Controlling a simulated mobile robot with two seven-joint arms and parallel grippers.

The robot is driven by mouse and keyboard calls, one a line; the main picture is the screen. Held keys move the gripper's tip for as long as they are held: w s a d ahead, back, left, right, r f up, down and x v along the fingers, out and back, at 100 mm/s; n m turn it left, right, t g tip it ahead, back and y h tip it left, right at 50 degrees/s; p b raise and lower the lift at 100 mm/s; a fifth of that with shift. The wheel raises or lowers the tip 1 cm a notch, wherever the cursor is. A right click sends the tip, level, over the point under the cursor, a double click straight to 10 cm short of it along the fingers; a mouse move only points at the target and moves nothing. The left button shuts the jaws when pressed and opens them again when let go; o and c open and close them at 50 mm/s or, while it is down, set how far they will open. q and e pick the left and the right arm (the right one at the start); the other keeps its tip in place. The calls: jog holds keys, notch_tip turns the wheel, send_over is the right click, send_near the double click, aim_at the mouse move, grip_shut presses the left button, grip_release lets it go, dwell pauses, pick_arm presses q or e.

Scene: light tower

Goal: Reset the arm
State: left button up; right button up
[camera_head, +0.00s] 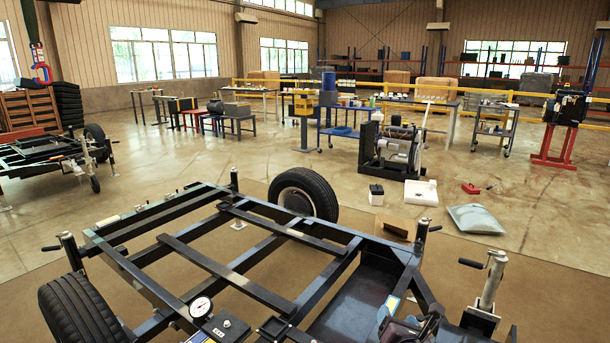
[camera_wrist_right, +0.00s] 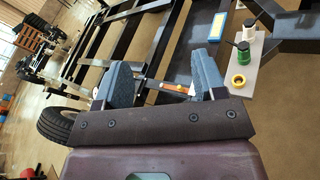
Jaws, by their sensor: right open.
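My right gripper (camera_head: 408,318) is at the bottom edge of the head view, over the near right part of a dark metal trailer frame (camera_head: 215,260). In the right wrist view my right gripper (camera_wrist_right: 163,78) shows two blue-grey fingers standing well apart. I see nothing held between them; the frame's bars and a small orange-and-white item show beyond. My left gripper is in neither view.
A round gauge (camera_head: 201,307) sits on the frame's near side. Tyres (camera_head: 303,193) flank the frame. A green bottle (camera_wrist_right: 243,54) and a yellow ring (camera_wrist_right: 239,82) rest on a grey plate right of my fingers. A grey bag (camera_head: 475,218) lies on the floor.

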jog(key=s+f+m+g+y+b, duration=0.1)
jog(key=s+f+m+g+b, duration=0.3)
jog(key=s+f+m, duration=0.95)
jog(key=s+d+f+m+g+b, duration=0.1)
jog(key=s+f+m, duration=0.25)
jog(key=s, duration=0.55)
jog(key=s+d+f+m+b, duration=0.15)
jog(key=s+m, duration=0.25)
jog(key=s, duration=0.5)
pick_arm(q)
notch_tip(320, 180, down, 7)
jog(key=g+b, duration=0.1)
jog(key=b, duration=0.1)
pick_arm(e)
jog(key=s+d+m+g, duration=0.1)
jog(key=s+d+m, duration=0.2)
jog(key=s+m, duration=0.55)
pick_arm(q)
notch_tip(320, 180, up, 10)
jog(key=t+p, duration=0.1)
jog(key=p, duration=1.2)
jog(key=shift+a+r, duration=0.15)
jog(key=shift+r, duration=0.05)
pick_arm(e)
notch_tip(320, 180, up, 11)
jog(key=t, duration=0.1)
jog(key=shift+w+r, duration=0.15)
jog(key=shift+w, duration=0.05)
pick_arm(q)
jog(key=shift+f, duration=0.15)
